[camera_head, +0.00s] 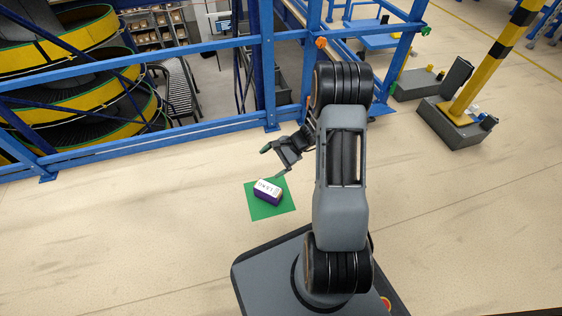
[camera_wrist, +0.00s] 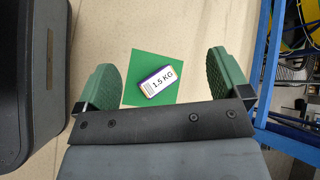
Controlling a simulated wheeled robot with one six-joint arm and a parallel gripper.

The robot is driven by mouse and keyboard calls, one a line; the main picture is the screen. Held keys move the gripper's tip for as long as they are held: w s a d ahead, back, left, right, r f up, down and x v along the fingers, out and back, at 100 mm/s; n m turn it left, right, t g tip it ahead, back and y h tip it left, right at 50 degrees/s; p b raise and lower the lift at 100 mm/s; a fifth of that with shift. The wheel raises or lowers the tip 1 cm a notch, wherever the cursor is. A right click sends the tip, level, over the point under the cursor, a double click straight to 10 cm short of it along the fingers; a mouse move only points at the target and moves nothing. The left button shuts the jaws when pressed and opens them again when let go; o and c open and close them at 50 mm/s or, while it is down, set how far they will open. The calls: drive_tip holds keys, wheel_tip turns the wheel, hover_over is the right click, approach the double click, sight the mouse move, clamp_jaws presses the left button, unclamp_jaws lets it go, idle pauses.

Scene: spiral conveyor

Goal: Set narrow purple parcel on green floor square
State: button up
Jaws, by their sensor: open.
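The narrow purple parcel (camera_head: 267,192) lies on the green floor square (camera_head: 262,211) in the head view, with a white label on its top face. In the wrist view the parcel (camera_wrist: 159,82) shows a label reading 1.5 KG and lies at a slant within the green square (camera_wrist: 145,60). My gripper (camera_head: 275,163) is open and empty, above and beyond the parcel in the head view. In the wrist view its two green fingertips (camera_wrist: 163,80) are spread wide to either side of the parcel, apart from it.
A blue steel railing (camera_head: 150,135) runs behind the square, with the spiral conveyor (camera_head: 75,70) beyond it at left. A yellow and black post (camera_head: 490,60) stands on a grey base at right. The floor around the square is clear.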

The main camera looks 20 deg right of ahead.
drive_tip(key=s+a+r+n+h, duration=0.2)
drive_tip(key=s+r+n+h, duration=0.3)
drive_tip(key=r, duration=0.5)
drive_tip(key=s+a+r+n+t+h, duration=0.1)
drive_tip(key=s+r+n+h, duration=0.4)
drive_tip(key=s+r+n, duration=0.4)
drive_tip(key=shift+s+a+r, duration=0.35)
drive_tip(key=shift+s+r, duration=0.15)
drive_tip(key=shift+r, duration=0.1)
drive_tip(key=w+p+v, duration=0.3)
drive_tip(key=p+v, duration=1)
drive_tip(key=w+r+p+v, duration=0.1)
drive_tip(key=w+p+v, duration=0.2)
drive_tip(key=p+v, duration=1.1)
drive_tip(key=w+r+p+v, duration=0.1)
drive_tip(key=w+p+v, duration=0.3)
drive_tip(key=p+v, duration=0.9)
drive_tip(key=shift+s+a+r+t, duration=0.2)
drive_tip(key=shift+r+t, duration=0.2)
drive_tip(key=shift+r, duration=0.4)
drive_tip(key=shift+s+f, duration=0.1)
drive_tip(key=shift+f, duration=0.05)
drive_tip(key=shift+c, duration=0.2)
